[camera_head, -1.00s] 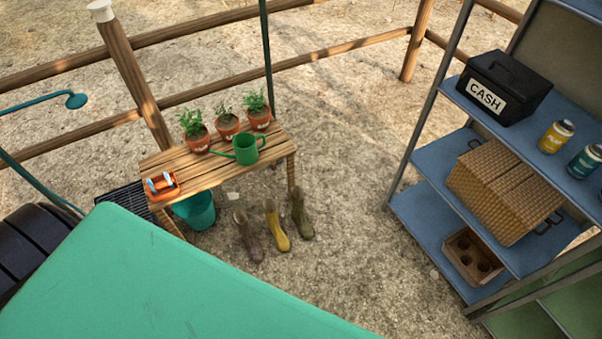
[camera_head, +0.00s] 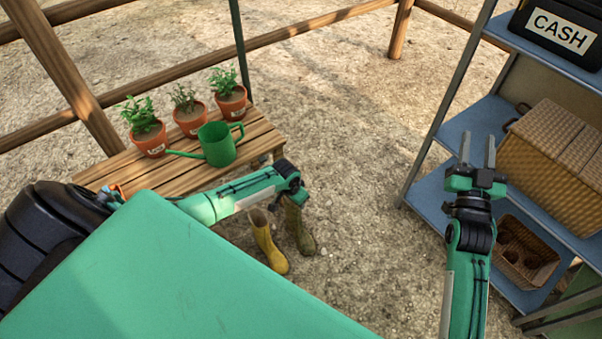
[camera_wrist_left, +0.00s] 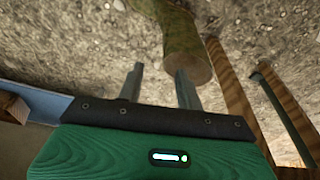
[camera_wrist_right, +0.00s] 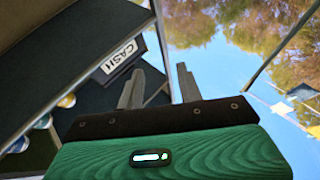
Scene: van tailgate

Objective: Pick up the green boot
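The green boot (camera_head: 301,232) stands on the gravel to the right of a yellow boot (camera_head: 266,243). Its upper part is partly hidden by my left wrist in the head view. In the left wrist view the mottled green boot (camera_wrist_left: 182,38) lies just beyond my left gripper (camera_wrist_left: 160,72). That gripper's two fingers are apart with nothing held between them, and the right finger overlaps the boot's shaft end. I cannot tell whether they touch. My right gripper (camera_head: 477,148) is raised in front of the shelf, open and empty; it also shows in the right wrist view (camera_wrist_right: 158,75).
A wooden bench (camera_head: 180,176) holds a green watering can (camera_head: 218,146) and potted plants (camera_head: 147,132). At right a blue metal shelf (camera_head: 432,190) holds a wicker basket (camera_head: 545,160) and a cash box (camera_head: 560,30). Gravel between bench and shelf is open.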

